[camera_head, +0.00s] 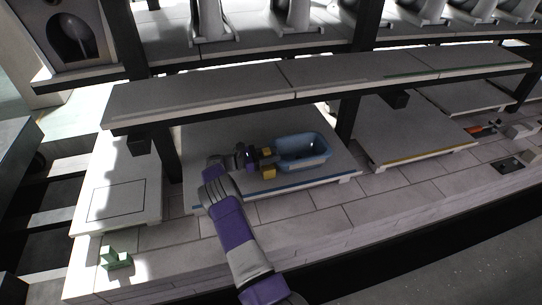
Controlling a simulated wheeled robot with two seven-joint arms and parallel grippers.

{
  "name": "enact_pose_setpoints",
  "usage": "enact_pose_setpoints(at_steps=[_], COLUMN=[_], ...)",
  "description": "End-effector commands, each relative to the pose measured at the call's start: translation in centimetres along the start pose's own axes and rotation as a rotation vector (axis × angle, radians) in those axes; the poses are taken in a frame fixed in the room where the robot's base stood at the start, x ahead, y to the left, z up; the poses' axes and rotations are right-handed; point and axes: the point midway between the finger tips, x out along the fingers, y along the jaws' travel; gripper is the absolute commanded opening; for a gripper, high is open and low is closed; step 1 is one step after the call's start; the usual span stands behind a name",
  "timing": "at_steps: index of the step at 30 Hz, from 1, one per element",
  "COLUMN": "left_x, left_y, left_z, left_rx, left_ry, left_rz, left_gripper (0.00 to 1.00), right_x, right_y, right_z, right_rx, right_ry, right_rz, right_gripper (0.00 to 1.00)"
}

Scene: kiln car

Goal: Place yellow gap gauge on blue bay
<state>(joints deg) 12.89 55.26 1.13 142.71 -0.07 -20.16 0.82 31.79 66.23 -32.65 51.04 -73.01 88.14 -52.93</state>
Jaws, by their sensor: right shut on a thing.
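The yellow gap gauge (268,172) is a small block piece at the tips of my right gripper (262,156), over the front part of the blue bay. My right gripper is shut on the gauge and partly covers it. I cannot tell whether the gauge touches the slab. The blue bay (318,182) is a pale slab with a blue strip along its front edge, under a raised shelf. My left gripper is not in view.
A blue basin (305,160) stands on the blue bay, close right of the gauge. Dark posts (346,118) and a shelf (215,100) border the bay. A green gauge (116,259) stands at lower left. A yellow-edged slab (415,140) lies to the right.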

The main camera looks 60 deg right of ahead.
Motion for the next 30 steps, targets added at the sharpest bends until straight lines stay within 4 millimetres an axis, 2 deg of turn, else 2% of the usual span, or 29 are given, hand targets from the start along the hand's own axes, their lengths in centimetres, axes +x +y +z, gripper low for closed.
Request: enact_pose_setpoints(at_steps=[1, 2, 6, 16, 22, 23, 30], left_x=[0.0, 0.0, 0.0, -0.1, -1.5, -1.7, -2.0], left_y=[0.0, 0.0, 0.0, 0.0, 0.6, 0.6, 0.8], left_z=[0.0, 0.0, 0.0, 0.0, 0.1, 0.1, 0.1], left_rx=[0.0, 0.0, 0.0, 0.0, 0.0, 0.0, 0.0], left_ry=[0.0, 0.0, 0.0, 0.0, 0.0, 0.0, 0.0], left_rz=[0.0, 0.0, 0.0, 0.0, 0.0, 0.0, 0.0], left_gripper=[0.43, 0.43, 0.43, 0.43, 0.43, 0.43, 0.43], right_x=[-0.1, -0.1, -0.1, -0.1, 0.0, -0.3, -6.5], right_y=[-0.1, -0.1, -0.1, -0.2, -0.3, -0.2, 0.0], right_z=[-0.4, -0.5, -0.6, -0.7, 0.7, 0.9, 0.8], right_rx=[-0.004, -0.006, -0.008, -0.011, -0.012, -0.011, -0.005], right_ry=[0.007, 0.009, 0.011, 0.013, 0.013, 0.013, 0.008], right_rz=[0.0, 0.0, -0.001, -0.003, -0.004, -0.002, 0.005], right_gripper=[0.0, 0.39, 0.61, 0.62, 0.62, 0.62, 0.62])
